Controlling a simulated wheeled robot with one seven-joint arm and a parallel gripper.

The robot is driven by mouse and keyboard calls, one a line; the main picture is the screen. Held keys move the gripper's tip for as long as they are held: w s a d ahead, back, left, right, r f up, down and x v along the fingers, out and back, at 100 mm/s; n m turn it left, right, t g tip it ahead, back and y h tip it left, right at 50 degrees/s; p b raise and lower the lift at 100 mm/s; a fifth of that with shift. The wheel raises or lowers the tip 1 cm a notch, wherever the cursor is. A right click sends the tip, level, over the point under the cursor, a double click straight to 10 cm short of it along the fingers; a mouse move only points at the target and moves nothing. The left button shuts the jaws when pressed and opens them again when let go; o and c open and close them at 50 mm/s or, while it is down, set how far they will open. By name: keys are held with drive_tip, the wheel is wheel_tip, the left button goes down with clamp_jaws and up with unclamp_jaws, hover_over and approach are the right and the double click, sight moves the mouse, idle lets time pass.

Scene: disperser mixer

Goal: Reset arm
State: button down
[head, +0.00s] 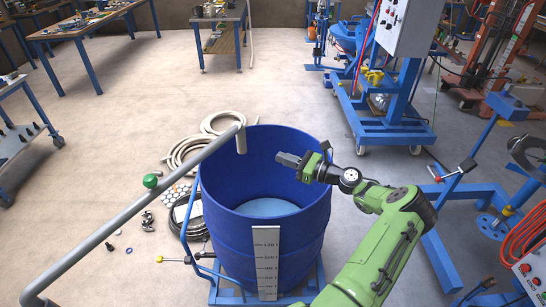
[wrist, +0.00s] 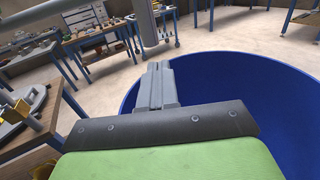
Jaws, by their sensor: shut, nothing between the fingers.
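My green arm reaches up from the lower right in the head view. My gripper (head: 287,160) is grey, shut and empty, and points left over the opening of the blue drum (head: 225,225), near its right and far rim. The drum is open at the top, with a pale blue surface at its bottom. In the wrist view my gripper (wrist: 158,72) shows as grey fingers together, with the blue drum (wrist: 240,75) beyond and to the right.
A level scale (head: 266,265) stands at the drum's front. Coiled hoses (head: 185,155) lie behind left. A blue machine frame (head: 385,130) stands back right. The floor at left is mostly clear.

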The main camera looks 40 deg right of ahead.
drive_tip(key=shift+d+v, duration=0.25)
drive_tip(key=shift+v, duration=1.7)
drive_tip(key=shift+w, duration=0.1)
